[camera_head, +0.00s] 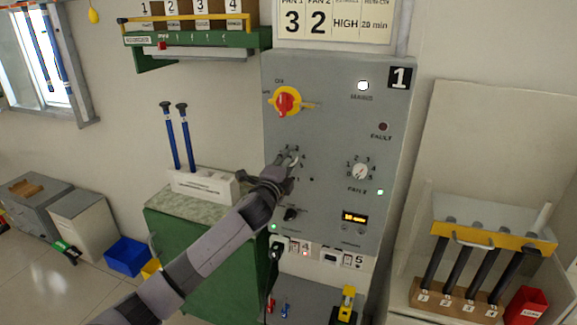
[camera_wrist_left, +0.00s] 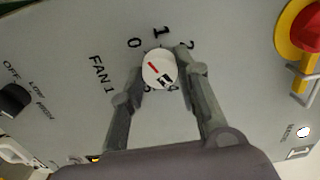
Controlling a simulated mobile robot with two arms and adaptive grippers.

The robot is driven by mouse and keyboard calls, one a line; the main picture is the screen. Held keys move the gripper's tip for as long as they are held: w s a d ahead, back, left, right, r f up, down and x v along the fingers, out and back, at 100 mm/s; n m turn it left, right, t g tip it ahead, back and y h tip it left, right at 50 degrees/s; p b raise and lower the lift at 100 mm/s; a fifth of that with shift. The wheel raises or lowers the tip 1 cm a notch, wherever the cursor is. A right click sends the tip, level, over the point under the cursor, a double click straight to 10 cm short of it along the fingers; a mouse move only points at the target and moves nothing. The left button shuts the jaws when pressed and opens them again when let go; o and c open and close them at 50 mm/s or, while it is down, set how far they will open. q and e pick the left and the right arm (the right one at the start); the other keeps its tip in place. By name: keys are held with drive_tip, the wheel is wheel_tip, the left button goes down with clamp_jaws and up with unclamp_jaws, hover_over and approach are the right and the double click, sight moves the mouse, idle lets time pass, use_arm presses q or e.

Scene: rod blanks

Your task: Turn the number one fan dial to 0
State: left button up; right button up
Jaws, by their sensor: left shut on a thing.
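The fan 1 dial (camera_wrist_left: 160,70) is a round white knob with a short red line and a black-and-white mark. In the left wrist view the red line points up-left, roughly toward the printed 0 (camera_wrist_left: 134,43); the exact setting is hard to tell. A 1 and a partly covered 2 stand above the dial; lower numbers are mostly hidden. My left gripper (camera_wrist_left: 162,72) has one finger on each side of the dial and is shut on it. In the head view my left gripper (camera_head: 288,161) reaches the grey panel (camera_head: 330,120) and partly covers the dial. My right gripper is not in view.
The fan 2 dial (camera_head: 360,171) sits to the right. A red-and-yellow rotary switch (camera_head: 286,102) is above, and a small black knob (camera_head: 291,214) is below. A card (camera_head: 333,20) above reads 3, 2, HIGH, 20 min. A green cabinet (camera_head: 190,250) stands at left.

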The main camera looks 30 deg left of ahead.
use_arm(q)
drive_tip(key=shift+n, duration=0.7)
drive_tip(key=o, duration=1.2)
drive_tip(key=shift+c, duration=0.2)
drive_tip(key=v, duration=1.2)
